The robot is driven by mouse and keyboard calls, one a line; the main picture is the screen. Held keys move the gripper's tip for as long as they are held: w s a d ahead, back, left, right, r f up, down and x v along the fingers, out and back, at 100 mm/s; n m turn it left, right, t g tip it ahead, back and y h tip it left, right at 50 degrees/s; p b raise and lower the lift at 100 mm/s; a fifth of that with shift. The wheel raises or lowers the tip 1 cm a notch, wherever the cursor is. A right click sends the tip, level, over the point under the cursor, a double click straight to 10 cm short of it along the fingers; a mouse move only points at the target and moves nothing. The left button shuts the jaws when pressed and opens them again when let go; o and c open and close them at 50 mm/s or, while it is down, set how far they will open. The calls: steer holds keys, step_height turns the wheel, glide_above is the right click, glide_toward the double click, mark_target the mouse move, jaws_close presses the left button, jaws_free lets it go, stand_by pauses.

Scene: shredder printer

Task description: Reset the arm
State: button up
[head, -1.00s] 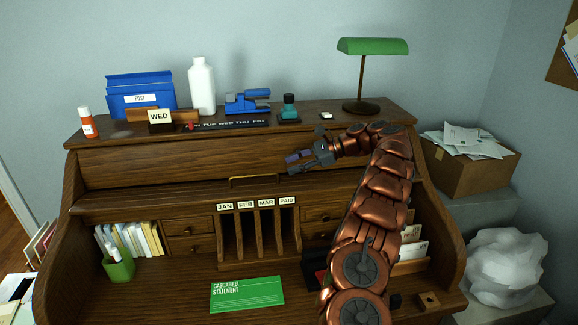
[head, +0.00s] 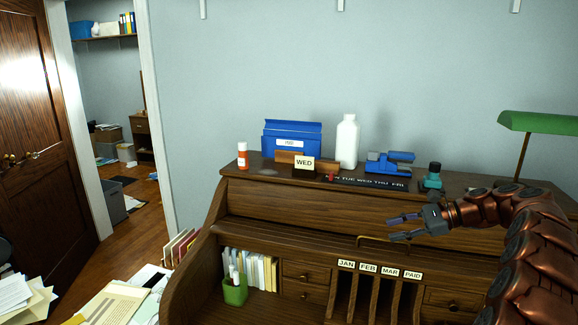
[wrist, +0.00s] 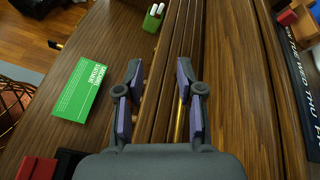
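My gripper (head: 405,227) is at the end of my copper-coloured arm, in front of the roll-top desk (head: 290,214). It points left in the head view, near the brass handle (head: 383,241) on the desk's front. In the wrist view my gripper (wrist: 158,85) has its two fingers spread apart with nothing between them. The wood of the desk and part of the brass handle (wrist: 180,118) show beyond the fingers. I cannot tell whether a finger touches the desk.
On the desk top stand a glue stick (head: 242,156), a blue box (head: 292,139), a white bottle (head: 347,141), a blue stapler-like tool (head: 389,162), an ink bottle (head: 432,177) and a green lamp (head: 540,123). A green statement (wrist: 84,91) lies on the desk. Open floor (head: 130,225) is at left.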

steer(key=s+a+r+n+g+h, duration=0.2)
steer(key=s+a+n+g+h, duration=0.45)
steer(key=s+a, duration=1.25)
steer(key=s+d+f+n+h, duration=0.2)
steer(key=s+f+n, duration=0.1)
steer(key=s, duration=0.6)
steer(key=s+d+f+n+h, duration=0.2)
steer(key=s+d+f+n, duration=0.1)
steer(key=s, duration=0.7)
steer(key=s+d+f+n+t+h, duration=0.1)
steer(key=s+d+f+n+h, duration=0.1)
steer(key=s, duration=0.8)
step_height(320, 180, down, 2)
steer(key=shift+d+f+n, duration=0.1)
steer(key=shift+d+n, duration=0.4)
steer(key=shift+n, duration=0.35)
steer(key=shift+s, duration=0.1)
